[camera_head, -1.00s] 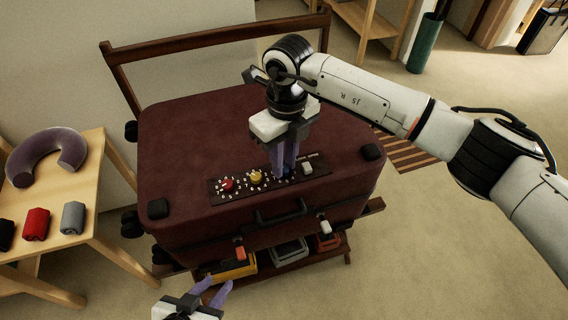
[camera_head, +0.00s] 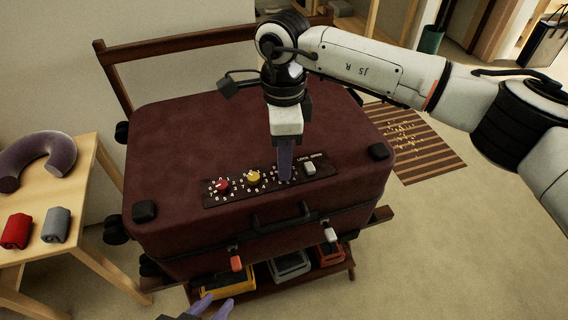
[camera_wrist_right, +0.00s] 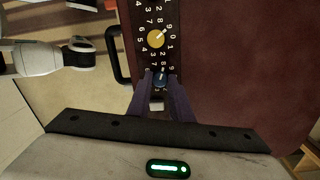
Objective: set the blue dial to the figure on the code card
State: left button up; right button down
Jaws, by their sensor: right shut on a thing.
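The maroon suitcase (camera_head: 190,130) lies flat with a dark dial panel near its front edge. The panel carries a red dial (camera_head: 221,187), a yellow dial (camera_head: 253,177) and the blue dial, which my right gripper hides in the head view. My right gripper (camera_head: 285,178) points down at the panel. In the right wrist view its fingers are closed around the blue dial (camera_wrist_right: 160,79), beside the yellow dial (camera_wrist_right: 156,38). The blue dial's setting cannot be read. My left gripper (camera_head: 221,301) is open and empty at the bottom edge. I cannot make out a code card.
A pale switch (camera_head: 310,169) sits right of the dials. The suitcase handle (camera_head: 282,217) and latches are at the front. Trays stand on the rack below. A wooden table (camera_head: 75,225) at left holds a neck pillow (camera_head: 62,155) and rolls. A striped mat (camera_head: 425,150) lies right.

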jog(key=n+b, duration=0.1)
jog(key=n, duration=0.2)
jog(key=shift+n, duration=0.3)
jog(key=shift+n+b, duration=0.5)
jog(key=shift+n, duration=1.5)
jog(key=c, duration=1.6)
grip_release()
notch_tip(320, 180, up, 10)
jog(key=shift+w+a+r+p, duration=0.1)
jog(key=shift+a+r+p, duration=0.1)
jog(key=shift+p, duration=0.35)
